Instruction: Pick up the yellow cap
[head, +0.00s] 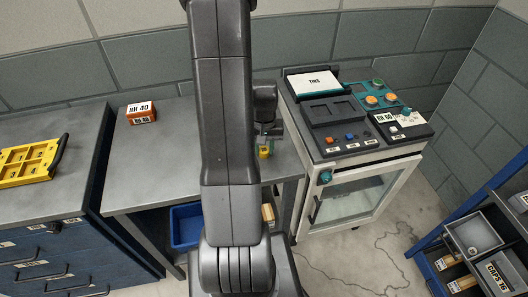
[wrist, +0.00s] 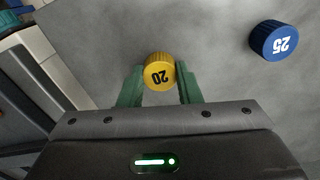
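The yellow cap (wrist: 160,73) has ribbed sides and a "20" on its top. It sits on the grey table (head: 284,160) and also shows in the head view (head: 264,153), just right of my arm. My gripper (wrist: 160,74) has two green fingers, one on each side of the cap near its edges. A narrow gap seems to show on each side, so the gripper looks open. In the head view, my gripper (head: 267,138) is right above the cap, partly hidden by my arm.
An orange box (head: 141,117) stands on the table's left part. A white cabinet with a control panel (head: 345,141) borders the table on the right. A blue bin (head: 186,226) is below.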

